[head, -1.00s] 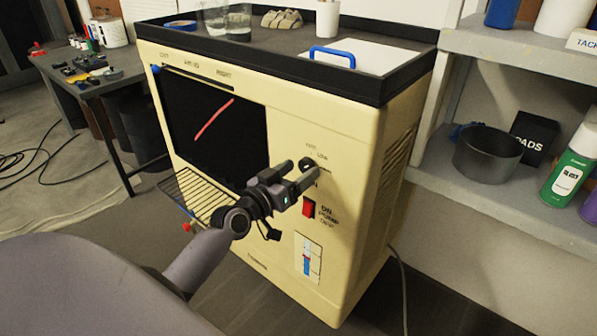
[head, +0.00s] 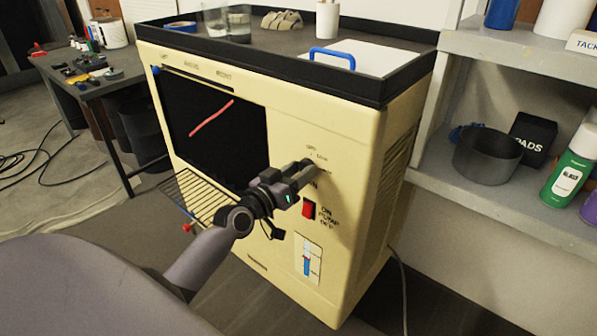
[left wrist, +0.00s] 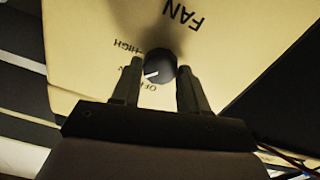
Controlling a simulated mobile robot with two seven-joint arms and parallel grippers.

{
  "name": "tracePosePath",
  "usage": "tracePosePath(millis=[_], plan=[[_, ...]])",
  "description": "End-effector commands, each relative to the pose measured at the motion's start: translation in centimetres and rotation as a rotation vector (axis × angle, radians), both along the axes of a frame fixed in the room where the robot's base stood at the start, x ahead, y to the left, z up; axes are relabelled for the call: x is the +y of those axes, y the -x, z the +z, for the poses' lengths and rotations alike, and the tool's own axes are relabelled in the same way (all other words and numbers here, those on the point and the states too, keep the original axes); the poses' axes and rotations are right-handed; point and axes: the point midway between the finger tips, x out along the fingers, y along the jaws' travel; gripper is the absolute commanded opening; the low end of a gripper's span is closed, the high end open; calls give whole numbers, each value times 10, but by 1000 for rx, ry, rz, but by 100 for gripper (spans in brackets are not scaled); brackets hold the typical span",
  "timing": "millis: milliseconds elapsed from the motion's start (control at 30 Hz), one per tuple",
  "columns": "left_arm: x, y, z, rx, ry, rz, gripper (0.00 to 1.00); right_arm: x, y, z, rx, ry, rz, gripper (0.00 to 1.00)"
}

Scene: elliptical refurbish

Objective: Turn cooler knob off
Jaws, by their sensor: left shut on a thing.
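The cooler (head: 290,130) is a cream cabinet with a dark front screen. Its round black knob (left wrist: 160,67) shows in the left wrist view, between the two fingers under the label FAN. The knob's white pointer slants to the lower left, towards the OFF lettering; HIGH is at the upper left. The lettering is upside down in that view. My left gripper (head: 302,172) is at the cooler's front, shut on the knob, and its fingers hide the knob in the head view. It also shows in the left wrist view (left wrist: 160,75). My right gripper is not in view.
A red pump switch (head: 309,209) is just below the gripper, with a blue-and-white gauge (head: 307,258) lower down. A wire rack (head: 195,195) juts out below the screen. Shelves with a grey pot (head: 486,157) stand at the right.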

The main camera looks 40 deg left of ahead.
Motion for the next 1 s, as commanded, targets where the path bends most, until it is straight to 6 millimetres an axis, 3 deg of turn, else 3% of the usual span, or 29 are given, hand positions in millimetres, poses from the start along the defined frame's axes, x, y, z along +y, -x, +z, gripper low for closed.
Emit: tracePosePath(millis=[700, 1000], plan=[[1, 0, 0, 43, 550, 0, 13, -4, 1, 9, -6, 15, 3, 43], [1, 0, -1, 55, 695, 1, 13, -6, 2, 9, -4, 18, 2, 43]])
